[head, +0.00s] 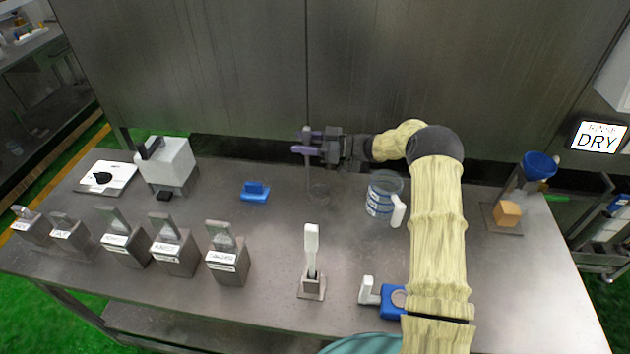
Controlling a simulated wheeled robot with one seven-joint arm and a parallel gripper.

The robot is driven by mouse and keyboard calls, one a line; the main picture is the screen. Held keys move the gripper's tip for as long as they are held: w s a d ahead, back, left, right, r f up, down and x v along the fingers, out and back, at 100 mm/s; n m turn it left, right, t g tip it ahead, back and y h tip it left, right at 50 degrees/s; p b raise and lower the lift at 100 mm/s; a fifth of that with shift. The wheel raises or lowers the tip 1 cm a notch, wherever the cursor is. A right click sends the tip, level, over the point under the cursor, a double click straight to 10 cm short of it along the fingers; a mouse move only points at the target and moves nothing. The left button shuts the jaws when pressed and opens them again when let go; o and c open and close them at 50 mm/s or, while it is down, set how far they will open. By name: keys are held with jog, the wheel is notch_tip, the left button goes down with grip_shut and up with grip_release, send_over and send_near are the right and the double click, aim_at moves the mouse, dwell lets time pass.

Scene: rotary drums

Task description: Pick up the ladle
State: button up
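A thin grey upright rod (307,177), which looks like the ladle's handle, stands near the back middle of the steel table in the head view. Its lower end is hard to make out beside a faint, clear round shape (319,190). My gripper (304,142) reaches in from the right at the rod's upper part. Its two purple fingers are apart, one farther back and one nearer, with the rod between or just beside them. I cannot tell whether they touch it.
A clear measuring jug (382,194) stands right of the rod, close to my arm. A blue block-like item (254,192) lies to the left. A white-handled tool (311,248) stands in a holder at the front. Several labelled metal bins (228,262) line the left front. A steel wall (250,75) rises behind.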

grip_shut()
jog(key=shift+r, duration=0.1)
notch_tip(320, 180, up, 10)
jog(key=b, duration=0.2)
jog(key=shift+b, duration=0.4)
